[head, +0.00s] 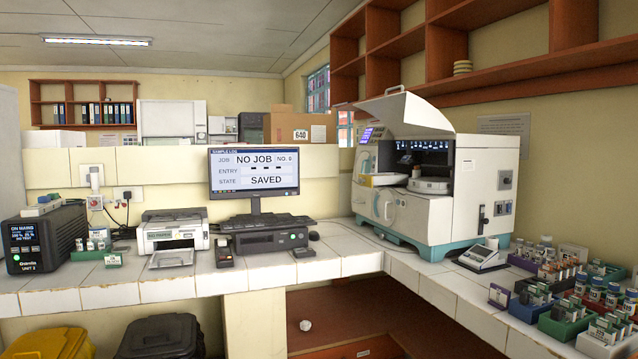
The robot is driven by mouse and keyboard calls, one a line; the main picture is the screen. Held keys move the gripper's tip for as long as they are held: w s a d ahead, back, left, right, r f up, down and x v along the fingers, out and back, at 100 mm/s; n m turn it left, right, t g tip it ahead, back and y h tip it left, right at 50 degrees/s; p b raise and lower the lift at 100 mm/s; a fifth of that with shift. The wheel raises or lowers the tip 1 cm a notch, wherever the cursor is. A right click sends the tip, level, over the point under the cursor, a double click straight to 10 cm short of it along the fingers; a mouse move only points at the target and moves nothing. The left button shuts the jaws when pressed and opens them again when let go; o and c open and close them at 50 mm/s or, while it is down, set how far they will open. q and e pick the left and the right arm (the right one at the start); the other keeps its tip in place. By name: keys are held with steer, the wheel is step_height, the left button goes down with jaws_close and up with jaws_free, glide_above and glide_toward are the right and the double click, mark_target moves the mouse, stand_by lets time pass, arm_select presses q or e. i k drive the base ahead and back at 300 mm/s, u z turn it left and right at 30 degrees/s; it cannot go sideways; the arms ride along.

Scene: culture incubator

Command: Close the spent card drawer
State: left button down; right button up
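A white and teal analyser (425,205) stands on the corner of the tiled counter, its grey-white lid (405,113) raised. Its open bay holds a round white carousel (430,186) and several dark vials. A pale tray-like part (378,180) juts out of its left front at bay height. Lower front panels with handles sit below it. No label marks the spent card drawer, so I cannot tell which part it is or how far it stands open. Neither of my grippers is in view.
A monitor (254,172) shows "NO JOB" and "SAVED". A printer (173,234) and a dark power unit (45,240) stand to its left. Racks of vials (565,315) crowd the right counter, near a small white device (482,257). Two bins (160,336) stand below at left.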

mark_target(368, 181)
steer(key=u, duration=0.75)
steer(key=i, duration=1.8)
steer(key=z, duration=0.7)
steer(key=i, duration=1)
steer(key=z, duration=1.15)
